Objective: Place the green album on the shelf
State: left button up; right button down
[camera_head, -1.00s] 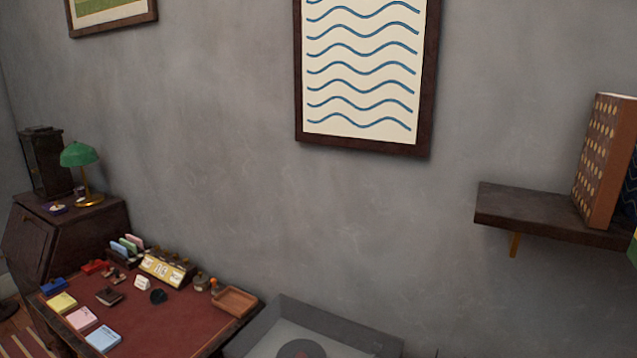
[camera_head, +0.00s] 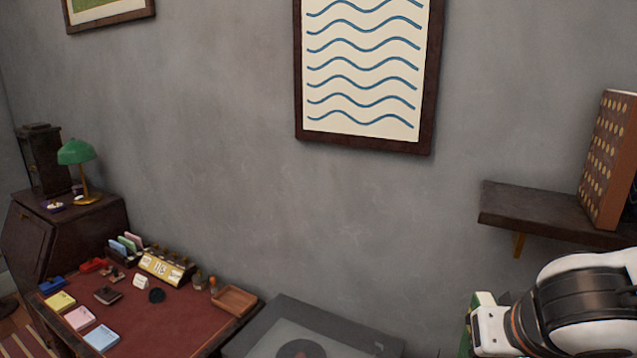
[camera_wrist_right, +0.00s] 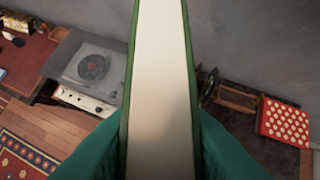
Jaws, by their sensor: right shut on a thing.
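The green album (camera_wrist_right: 160,85) stands edge-on in the right wrist view, its pale page block framed by thin green covers. My right gripper (camera_wrist_right: 160,150) is shut on it, with a teal finger on each side. In the head view my right gripper (camera_head: 492,328) is at the lower right, below the shelf, and a bit of green shows beside it. The dark wooden shelf (camera_head: 535,210) is on the wall at the right, its left part bare. A brown album with gold dots (camera_head: 606,160) stands upright on its right part. My left gripper is not in view.
A desk (camera_head: 165,320) with small stationery is at the lower left. A grey record player (camera_head: 330,330) sits below the shelf's left. A framed wave picture (camera_head: 365,70) hangs on the wall. A red dotted box (camera_wrist_right: 283,122) shows in the wrist view.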

jog(key=w+a+f+n, duration=0.1)
jog(key=w+a+f, duration=0.1)
jog(key=f, duration=0.5)
jog(key=w+a+f+n, duration=0.1)
jog(key=w+a+f, duration=0.1)
jog(key=f, duration=0.5)
jog(key=w+d+r+m+h, duration=0.1)
jog(key=d+r+m, duration=0.15)
jog(key=d, duration=0.65)
jog(key=d+r+m, duration=0.2)
jog(key=d+r, duration=0.2)
jog(key=d, duration=0.5)
jog(key=s+d+f+m+h, duration=0.2)
jog(key=s+d+m, duration=0.15)
jog(key=d, duration=0.45)
jog(key=a+f+n+y, duration=0.1)
jog(key=a+f+n, duration=0.1)
jog(key=a+f, duration=0.6)
jog(key=w+a+r+n+y, duration=0.1)
jog(key=a+r+n, duration=0.15)
jog(key=a, duration=0.65)
jog(key=w+a+r+n+y, duration=0.1)
jog(key=a+n+y, duration=0.15)
jog(key=a, duration=0.65)
jog(key=shift+n+h, duration=0.3)
jog(key=shift+h, duration=0.05)
jog(key=f+b, duration=0.4)
jog(key=shift+w+f, duration=0.1)
jog(key=shift+w, duration=0.1)
